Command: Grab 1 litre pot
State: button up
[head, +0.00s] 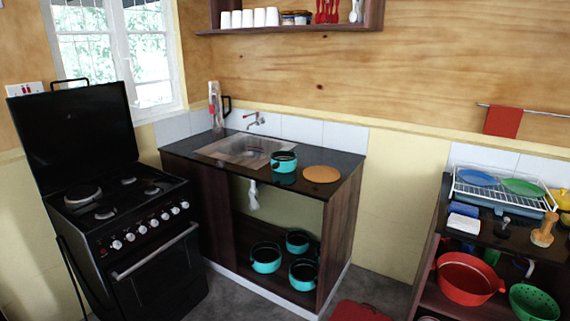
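Teal pots with dark insides show in the head view. One teal pot (284,162) stands on the black counter (318,164) beside the sink. Three more stand on the bottom shelf of the open cabinet below: a left pot (266,258), a back pot (297,241) and a front right pot (303,275). No volume marking is readable, so I cannot tell which one is the 1 litre pot. My gripper is not in view.
A black stove (122,217) with its lid up stands left of the sink cabinet. A round orange-brown board (321,174) lies on the counter. A rack unit with a red colander (466,280) stands at right. A red object (358,311) sits on the floor in front.

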aim_at(281, 162)
jog(key=i+j+z, duration=0.2)
jog(key=z, duration=0.2)
jog(key=i+j+z, duration=0.6)
jog(key=z, duration=0.2)
jog(key=i+j, duration=0.2)
jog(key=j, duration=0.25)
jog(key=i+j+z, duration=0.1)
jog(key=j, duration=0.35)
jog(key=i+j, duration=0.3)
jog(key=j, duration=0.2)
jog(key=i+j, duration=0.2)
jog(key=j, duration=0.3)
jog(key=i+j+z, duration=0.1)
jog(key=j, duration=0.35)
jog(key=i+j, duration=0.25)
jog(key=j, duration=0.25)
jog(key=i+j+z, duration=0.1)
jog(key=j, duration=0.4)
jog(key=i+j, duration=0.25)
jog(key=j, duration=0.25)
